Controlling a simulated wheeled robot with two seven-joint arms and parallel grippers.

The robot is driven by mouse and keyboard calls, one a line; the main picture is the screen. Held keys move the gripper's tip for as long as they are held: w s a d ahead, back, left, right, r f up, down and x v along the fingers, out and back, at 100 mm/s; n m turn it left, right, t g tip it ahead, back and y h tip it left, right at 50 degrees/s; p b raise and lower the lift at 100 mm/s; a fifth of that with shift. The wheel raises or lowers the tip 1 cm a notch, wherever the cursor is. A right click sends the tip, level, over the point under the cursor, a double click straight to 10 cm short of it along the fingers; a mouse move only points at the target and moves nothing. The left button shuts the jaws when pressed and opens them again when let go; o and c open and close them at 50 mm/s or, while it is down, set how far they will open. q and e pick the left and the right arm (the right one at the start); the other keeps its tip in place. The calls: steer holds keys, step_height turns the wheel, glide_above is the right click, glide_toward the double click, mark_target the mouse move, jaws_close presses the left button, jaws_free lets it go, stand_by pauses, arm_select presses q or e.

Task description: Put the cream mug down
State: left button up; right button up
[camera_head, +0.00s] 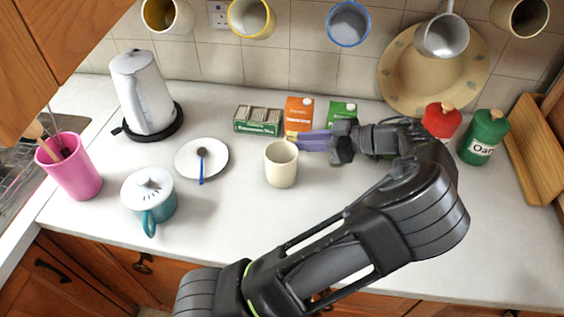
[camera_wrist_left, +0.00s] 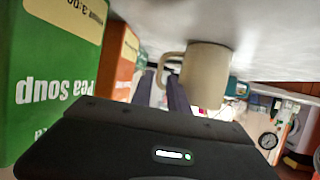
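The cream mug (camera_head: 281,166) is upright over the middle of the white counter (camera_head: 300,225); its base is at or very near the surface, and I cannot tell if it touches. My left gripper (camera_head: 303,141) reaches in from the right, with its purple fingers level at the mug's right side. In the left wrist view, which is upside down, the mug (camera_wrist_left: 206,75) shows its handle between the two close-set fingers (camera_wrist_left: 162,85), and they look shut on it. The fingers hide the handle in the head view. My right gripper is not in view.
Behind stand a green tea box (camera_head: 257,121), an orange carton (camera_head: 299,115) and a green soup carton (camera_head: 342,110). Left are a saucer with a spoon (camera_head: 218,148), a teal lidded mug (camera_head: 150,196), a kettle (camera_head: 142,90) and a pink pot (camera_head: 70,168). The front counter is clear.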

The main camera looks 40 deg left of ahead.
mark_target(283, 159)
arm_select(q)
steer(key=p+x, duration=0.1)
steer(key=x, duration=0.2)
steer(key=shift+s+a, duration=0.1)
steer(key=shift+a, duration=0.2)
steer(key=shift+a+f, duration=0.1)
jaws_close()
stand_by(1.4)
